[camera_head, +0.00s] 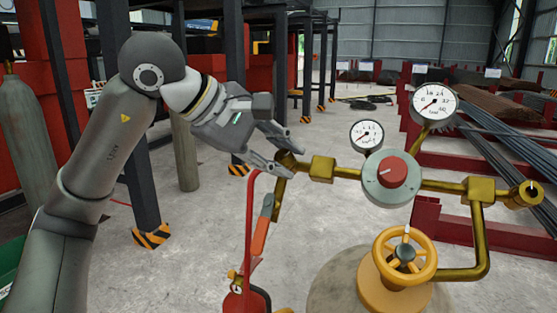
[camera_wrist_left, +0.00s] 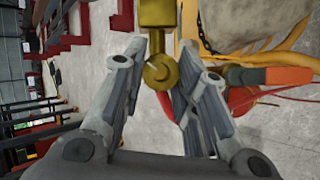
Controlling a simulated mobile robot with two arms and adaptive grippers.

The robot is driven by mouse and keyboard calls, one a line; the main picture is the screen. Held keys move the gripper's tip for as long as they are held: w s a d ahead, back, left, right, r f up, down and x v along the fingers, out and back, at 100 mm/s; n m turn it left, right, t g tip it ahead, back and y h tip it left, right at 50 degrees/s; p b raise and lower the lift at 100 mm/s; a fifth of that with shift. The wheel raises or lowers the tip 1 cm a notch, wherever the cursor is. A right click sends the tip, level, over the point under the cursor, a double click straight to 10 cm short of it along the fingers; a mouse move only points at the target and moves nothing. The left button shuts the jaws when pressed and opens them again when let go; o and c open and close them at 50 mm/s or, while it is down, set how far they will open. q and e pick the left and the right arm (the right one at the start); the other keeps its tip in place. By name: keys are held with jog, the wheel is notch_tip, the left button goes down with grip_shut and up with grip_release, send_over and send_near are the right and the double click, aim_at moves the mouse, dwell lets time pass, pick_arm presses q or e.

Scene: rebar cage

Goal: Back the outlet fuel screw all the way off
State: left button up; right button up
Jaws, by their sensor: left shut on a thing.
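The brass outlet fuel screw (camera_head: 285,159) sits at the left end of the brass pipe line, beside a square brass block (camera_head: 322,169). My left gripper (camera_head: 289,160) comes in from the left with its fingers around the screw. In the left wrist view, the round brass screw (camera_wrist_left: 160,72) lies between the two grey fingers of my left gripper (camera_wrist_left: 163,62). The gripper is shut on it; the exact contact is partly hidden by the fingers. My right gripper is in neither view.
A regulator with a red knob (camera_head: 392,173) and two gauges (camera_head: 433,102) stands right of the screw. A yellow handwheel (camera_head: 405,255) tops the cylinder (camera_head: 340,285) below. A torch with an orange lever (camera_head: 262,232) and red hose (camera_head: 249,215) hang just below my left gripper.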

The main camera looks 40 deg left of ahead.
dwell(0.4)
pick_arm(q)
jog(key=o, duration=0.7)
jog(key=shift+o, duration=0.2)
jog(key=v, duration=1.2)
jog(key=shift+o, duration=0.5)
